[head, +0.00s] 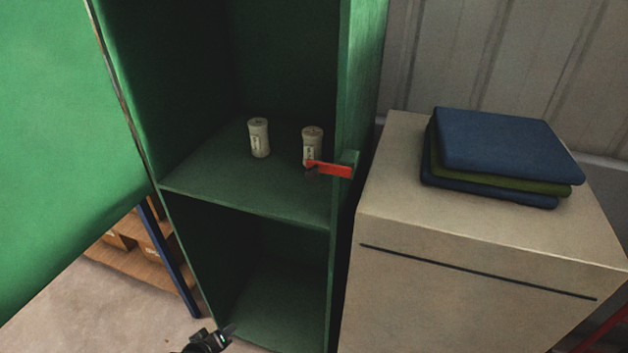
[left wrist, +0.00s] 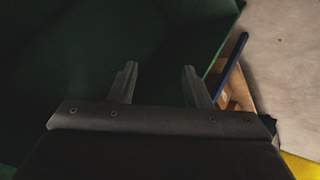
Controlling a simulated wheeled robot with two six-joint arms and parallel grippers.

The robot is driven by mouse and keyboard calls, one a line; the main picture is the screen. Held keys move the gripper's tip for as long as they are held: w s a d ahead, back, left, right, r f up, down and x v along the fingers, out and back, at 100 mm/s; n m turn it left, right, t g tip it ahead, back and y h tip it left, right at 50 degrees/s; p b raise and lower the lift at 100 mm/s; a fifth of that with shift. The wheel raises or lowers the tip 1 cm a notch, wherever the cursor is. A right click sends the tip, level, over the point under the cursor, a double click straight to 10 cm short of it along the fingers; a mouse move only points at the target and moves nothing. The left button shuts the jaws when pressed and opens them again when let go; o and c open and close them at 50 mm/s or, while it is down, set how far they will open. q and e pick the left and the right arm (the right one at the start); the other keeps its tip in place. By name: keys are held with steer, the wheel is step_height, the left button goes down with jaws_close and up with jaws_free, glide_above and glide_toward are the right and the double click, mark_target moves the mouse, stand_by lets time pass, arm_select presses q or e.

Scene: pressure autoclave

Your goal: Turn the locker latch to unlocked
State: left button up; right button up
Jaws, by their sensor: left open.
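The green locker (head: 343,250) stands with its door (head: 60,130) swung open to the left. A red latch (head: 330,169) is on the locker's right front edge. It lies roughly level, pointing left across the opening in front of one canister. My left gripper (head: 226,332) is low at the bottom edge of the head view, in front of the lower compartment, well below and left of the latch and touching nothing visible. In the left wrist view the left gripper (left wrist: 157,82) has its two fingers apart with nothing between them. My right gripper is not in view.
Two pale canisters (head: 259,138) stand on the locker's middle shelf (head: 240,190). A beige cabinet (head: 470,300) with folded blue and green cloths (head: 505,150) on top stands right of the locker. Cardboard boxes (head: 130,245) on a blue-posted rack show behind the door.

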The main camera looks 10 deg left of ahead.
arm_select(q)
steer(key=w+d+r+n+t+h+p, duration=0.1)
steer(key=w+d+r+t+h, duration=0.15)
steer(key=r, duration=0.85)
steer(key=w+d+r+n+t+h, duration=0.1)
steer(key=w+d+r, duration=0.15)
steer(key=r, duration=0.85)
steer(key=w+d+r+n+t+h+p, duration=0.15)
steer(key=d+r, duration=0.25)
steer(key=r, duration=0.8)
steer(key=s+d+r+t+h, duration=0.1)
steer(key=s+d+r+h, duration=0.15)
steer(key=r, duration=0.35)
steer(key=s+d+r+t+h, duration=0.1)
steer(key=s+d+r, duration=0.15)
steer(key=r, duration=0.35)
steer(key=b, duration=0.8)
glide_toward(309, 177)
steer(key=p+x, duration=0.2)
steer(key=x, duration=1)
steer(key=shift+w+d, duration=0.15)
steer(key=shift+d, duration=0.05)
jaws_close()
